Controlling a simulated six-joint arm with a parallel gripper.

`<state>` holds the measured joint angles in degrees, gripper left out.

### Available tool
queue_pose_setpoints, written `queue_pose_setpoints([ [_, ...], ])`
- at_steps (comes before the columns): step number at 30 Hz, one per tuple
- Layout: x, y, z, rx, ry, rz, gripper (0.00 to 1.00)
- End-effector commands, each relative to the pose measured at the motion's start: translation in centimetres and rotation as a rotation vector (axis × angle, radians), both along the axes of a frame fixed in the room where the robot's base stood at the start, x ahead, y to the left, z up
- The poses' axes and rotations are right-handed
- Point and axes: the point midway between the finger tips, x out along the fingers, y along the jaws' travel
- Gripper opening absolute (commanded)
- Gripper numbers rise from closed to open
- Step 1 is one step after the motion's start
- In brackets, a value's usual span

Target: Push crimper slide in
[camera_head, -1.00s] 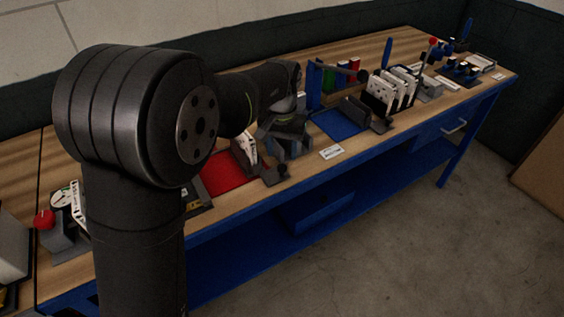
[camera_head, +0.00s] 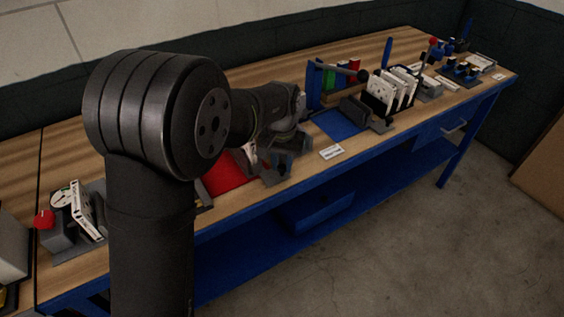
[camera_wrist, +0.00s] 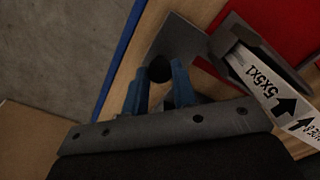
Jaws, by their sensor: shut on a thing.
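In the wrist view the two blue fingers of my gripper (camera_wrist: 159,84) are shut on a round black knob (camera_wrist: 160,68). The knob stands on a flat grey slide plate (camera_wrist: 178,42). A white box marked 5X5X1 (camera_wrist: 262,82) is tilted in a dark grey holder (camera_wrist: 247,38), just right of the fingers. In the head view my gripper (camera_head: 276,168) is low at the bench's front edge, beside the red mat (camera_head: 226,176). My arm hides most of the crimper and box there.
A blue mat (camera_head: 338,124) lies to the right, with a rack of white boxes (camera_head: 392,88) beyond it. A lever with a dark knob (camera_head: 362,76) stands behind the blue mat. At the left are a red ball knob (camera_head: 44,218) and another tilted box (camera_head: 86,210).

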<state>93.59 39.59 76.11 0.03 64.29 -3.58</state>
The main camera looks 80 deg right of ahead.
Motion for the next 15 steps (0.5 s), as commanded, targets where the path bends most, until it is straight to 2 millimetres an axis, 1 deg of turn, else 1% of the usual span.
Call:
queue_pose_setpoints([
  [5,0.4,0.3,0.1,0.0,0.0,0.001,0.0],
  [8,1.3,1.1,0.1,0.0,0.0,0.003,0.0],
  [15,3.9,3.7,0.1,0.0,0.0,0.003,0.0],
])
